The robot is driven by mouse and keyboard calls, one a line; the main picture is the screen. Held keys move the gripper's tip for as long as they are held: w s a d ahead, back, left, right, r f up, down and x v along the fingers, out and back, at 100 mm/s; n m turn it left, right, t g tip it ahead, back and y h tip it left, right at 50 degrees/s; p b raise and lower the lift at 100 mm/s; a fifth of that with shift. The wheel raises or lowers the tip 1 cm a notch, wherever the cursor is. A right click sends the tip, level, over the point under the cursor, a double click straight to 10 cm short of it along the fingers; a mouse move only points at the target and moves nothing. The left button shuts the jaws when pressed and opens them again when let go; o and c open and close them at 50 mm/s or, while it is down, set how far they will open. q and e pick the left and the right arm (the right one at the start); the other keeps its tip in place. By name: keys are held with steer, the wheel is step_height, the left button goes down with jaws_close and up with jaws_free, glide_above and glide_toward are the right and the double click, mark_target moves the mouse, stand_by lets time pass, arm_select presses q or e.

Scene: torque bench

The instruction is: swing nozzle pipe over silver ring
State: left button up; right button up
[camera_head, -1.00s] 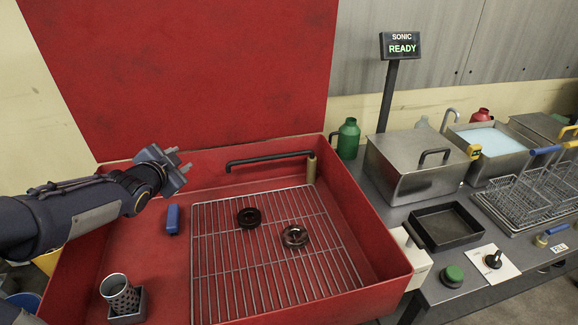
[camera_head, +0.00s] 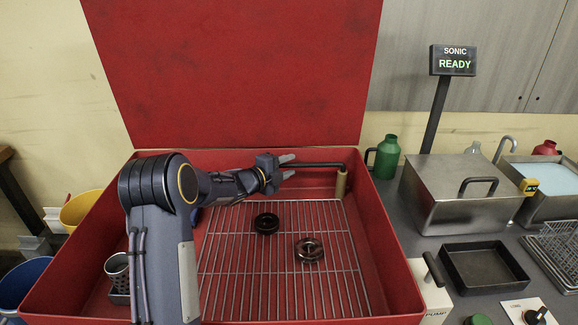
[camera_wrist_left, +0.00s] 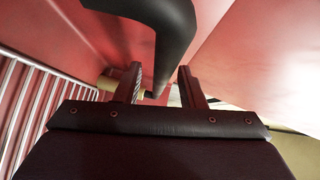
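The nozzle pipe (camera_head: 318,165) is a black bar running left from a brass post (camera_head: 341,184) at the back right of the red basin. Its left end is hidden by my left gripper (camera_head: 289,166). That gripper is open, its fingers pointing right at the pipe. In the left wrist view the bent black pipe (camera_wrist_left: 172,30) passes between or just past the open fingers (camera_wrist_left: 160,72); contact cannot be told. Two rings lie on the wire rack: a matte black one (camera_head: 266,223) and a shinier, reflective dark one (camera_head: 309,250), likely the silver ring. The pipe is behind both.
The red basin (camera_head: 400,262) has a tall raised lid (camera_head: 230,70) behind. A perforated cup (camera_head: 117,268) stands at its left, partly behind my arm. A lidded steel tank (camera_head: 440,205), a black tray (camera_head: 485,268) and a green bottle (camera_head: 387,157) stand right of the basin.

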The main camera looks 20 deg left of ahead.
arm_select(q)
steer(key=shift+w+d, duration=0.15)
steer(key=shift+w, duration=0.2)
jaws_close()
